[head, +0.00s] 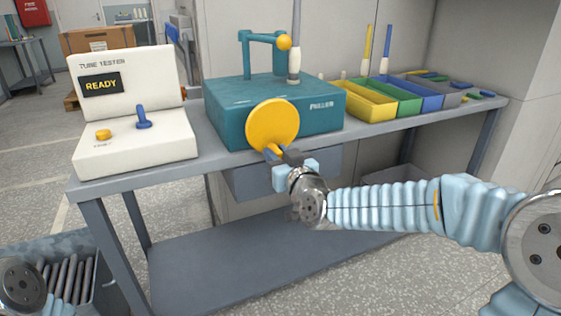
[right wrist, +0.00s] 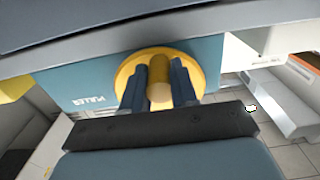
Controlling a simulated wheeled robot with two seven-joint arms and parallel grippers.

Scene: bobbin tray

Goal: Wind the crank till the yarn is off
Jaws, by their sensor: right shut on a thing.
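The teal box marked "PULLER" (head: 310,117) stands on the grey bench and carries a round yellow crank disc (head: 270,122) on its front. My right gripper (head: 275,153) is shut on the yellow crank handle (head: 272,149) at the disc's lower edge. In the right wrist view the dark fingers of my right gripper (right wrist: 160,88) sit either side of the handle (right wrist: 160,95), in front of the disc (right wrist: 125,72). A pale upright tube (head: 296,45) stands on the box, its top cut off; I cannot make out yarn on it. My left gripper is out of view.
A white tube tester (head: 135,158) reading "READY" stands left on the bench (head: 210,140). Yellow (head: 357,105), green (head: 396,97) and blue (head: 425,94) bins stand right of the box. A teal bracket with a yellow ball (head: 284,42) rises beside the tube.

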